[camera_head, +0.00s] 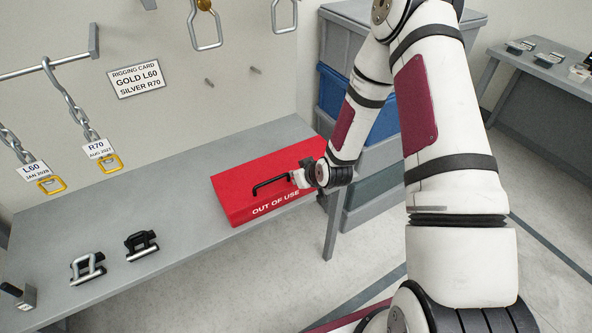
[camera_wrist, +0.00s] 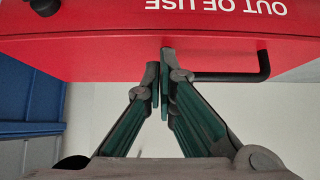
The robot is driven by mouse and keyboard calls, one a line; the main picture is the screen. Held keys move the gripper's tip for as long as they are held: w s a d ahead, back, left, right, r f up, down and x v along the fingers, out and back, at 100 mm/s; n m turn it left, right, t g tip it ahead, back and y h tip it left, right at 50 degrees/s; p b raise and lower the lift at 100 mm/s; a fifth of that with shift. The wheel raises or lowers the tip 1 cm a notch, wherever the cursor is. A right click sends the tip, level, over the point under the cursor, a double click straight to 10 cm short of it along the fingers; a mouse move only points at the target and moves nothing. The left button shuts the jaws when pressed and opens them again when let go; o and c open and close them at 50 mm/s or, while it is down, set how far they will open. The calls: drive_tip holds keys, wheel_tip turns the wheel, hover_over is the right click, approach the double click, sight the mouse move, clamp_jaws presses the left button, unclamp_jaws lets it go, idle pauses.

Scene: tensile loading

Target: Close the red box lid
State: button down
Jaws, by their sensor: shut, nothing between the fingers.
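The red box (camera_head: 255,172) sits at the right end of the grey bench, with white "OUT OF USE" lettering along its near edge. In the wrist view its red surface (camera_wrist: 110,55) fills the top, with the lettering upside down at the upper right. The lid looks down, but I cannot tell whether a gap remains. A black bent bar (camera_head: 270,185) shows against the box; a black handle (camera_wrist: 230,76) shows in the wrist view. My gripper (camera_wrist: 160,70) is shut and empty, its tips at the red face beside the handle; the head view shows it small (camera_head: 299,179).
The grey bench (camera_head: 180,185) carries two small clamp-like fixtures, one silver (camera_head: 88,268) and one black (camera_head: 141,245). Chains with tags L60 (camera_head: 36,170) and R70 (camera_head: 97,148) hang over its left part. Stacked bins (camera_head: 345,100) stand behind my arm.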

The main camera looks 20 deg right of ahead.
sight(295, 188)
drive_tip(key=shift+s+f, duration=0.25)
drive_tip(key=shift+f, duration=0.75)
drive_tip(key=shift+s+f, duration=0.2)
drive_tip(key=shift+f, duration=0.8)
drive_tip(key=shift+d, duration=0.1)
drive_tip(key=shift+s+f, duration=0.1)
drive_tip(key=shift+f, duration=0.05)
